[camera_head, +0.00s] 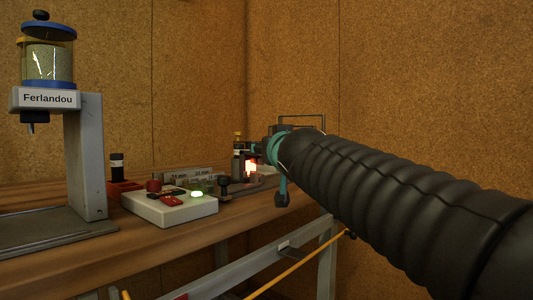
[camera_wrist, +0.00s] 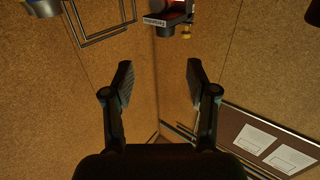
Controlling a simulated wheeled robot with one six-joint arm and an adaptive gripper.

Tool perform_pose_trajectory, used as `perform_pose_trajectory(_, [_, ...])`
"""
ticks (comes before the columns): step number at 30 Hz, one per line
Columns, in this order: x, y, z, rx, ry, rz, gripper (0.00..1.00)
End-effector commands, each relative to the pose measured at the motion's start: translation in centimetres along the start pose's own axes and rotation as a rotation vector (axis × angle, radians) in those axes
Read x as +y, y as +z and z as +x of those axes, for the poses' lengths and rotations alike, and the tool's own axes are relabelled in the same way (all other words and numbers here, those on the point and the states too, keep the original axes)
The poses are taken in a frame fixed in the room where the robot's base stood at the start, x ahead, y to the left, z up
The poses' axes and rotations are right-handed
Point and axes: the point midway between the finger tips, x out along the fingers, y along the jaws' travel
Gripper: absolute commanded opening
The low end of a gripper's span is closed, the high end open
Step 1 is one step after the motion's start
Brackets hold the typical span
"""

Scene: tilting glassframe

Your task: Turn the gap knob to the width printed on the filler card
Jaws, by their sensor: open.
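My gripper (camera_wrist: 160,82) is open and empty in the wrist view, its two black fingers spread apart. In the head view its teal-and-black end (camera_head: 281,194) is beyond the bench's right part, partly hidden by my arm. I cannot pick out the gap knob for certain; a small dark knob-like part (camera_head: 224,182) stands beside the white control box. No filler card can be identified for certain. Two pale rectangular plates (camera_wrist: 272,148) lie on a brown panel in the wrist view, their print unreadable. Grey strips (camera_head: 190,176) with small "mm" print stand behind the control box.
The grey stand marked Ferlandou (camera_head: 88,150) holds a glass jar (camera_head: 48,62) at the left. Cork walls (camera_head: 420,70) close off the back.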

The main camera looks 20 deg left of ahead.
Motion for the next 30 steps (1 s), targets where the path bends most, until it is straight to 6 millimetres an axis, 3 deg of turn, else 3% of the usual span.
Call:
perform_pose_trajectory(8, [-0.9,-0.4,2.3,0.016,-0.015,0.003,0.58])
perform_pose_trajectory(30, [-0.9,-0.8,12.8,0.015,-0.014,0.002,0.58])
